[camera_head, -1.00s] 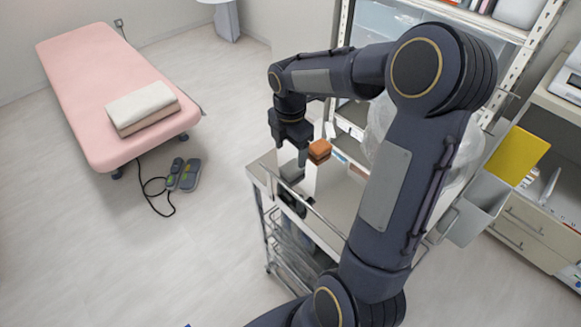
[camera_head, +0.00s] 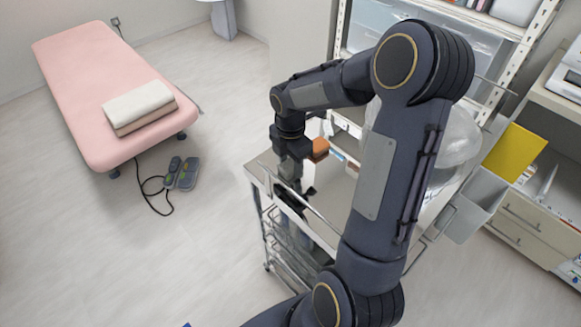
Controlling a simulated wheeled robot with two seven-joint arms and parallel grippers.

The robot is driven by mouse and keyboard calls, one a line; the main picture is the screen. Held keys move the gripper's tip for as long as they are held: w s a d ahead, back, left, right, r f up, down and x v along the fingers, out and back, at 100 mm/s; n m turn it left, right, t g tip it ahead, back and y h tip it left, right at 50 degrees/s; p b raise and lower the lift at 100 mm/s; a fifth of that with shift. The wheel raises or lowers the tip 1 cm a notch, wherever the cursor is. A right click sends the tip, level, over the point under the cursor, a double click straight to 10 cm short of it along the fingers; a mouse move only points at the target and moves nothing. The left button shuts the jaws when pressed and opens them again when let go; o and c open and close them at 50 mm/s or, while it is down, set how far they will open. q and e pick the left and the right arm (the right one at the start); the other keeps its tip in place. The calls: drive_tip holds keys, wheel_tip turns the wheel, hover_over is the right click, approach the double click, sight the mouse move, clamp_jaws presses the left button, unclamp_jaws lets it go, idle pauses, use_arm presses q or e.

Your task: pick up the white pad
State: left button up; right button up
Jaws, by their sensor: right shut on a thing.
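My right gripper (camera_head: 293,178) points down over the left end of the trolley's top (camera_head: 325,206), beside the end rail. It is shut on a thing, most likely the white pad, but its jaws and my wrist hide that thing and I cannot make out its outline. A small orange-brown block (camera_head: 320,147) shows close beside the gripper on the right; I cannot tell whether they touch. My left gripper is out of view.
The metal trolley has raised rails (camera_head: 312,213). A clear rounded bag or cover (camera_head: 452,148) lies behind my arm. A grey bin (camera_head: 474,205) hangs at its right. The pink couch (camera_head: 85,75) holds folded towels (camera_head: 138,107). Open floor lies at left.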

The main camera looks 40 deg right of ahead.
sight(290, 164)
drive_tip(key=shift+r, duration=0.1)
drive_tip(key=shift+r+p, duration=0.45)
wheel_tip(290, 164, up, 2)
drive_tip(key=shift+r+p, duration=0.2)
drive_tip(key=shift+p, duration=0.85)
drive_tip(key=s+a+r+p, duration=0.1)
drive_tip(key=s+r+p, duration=0.1)
drive_tip(key=s+r, duration=0.1)
drive_tip(key=s+a+r+p, duration=0.1)
drive_tip(key=s+r+p, duration=0.2)
drive_tip(key=s, duration=0.3)
drive_tip(key=s+a+r+p, duration=0.1)
drive_tip(key=s+r+p, duration=0.2)
drive_tip(key=s, duration=0.1)
drive_tip(key=shift+s+r, duration=0.25)
drive_tip(key=shift+s, duration=0.1)
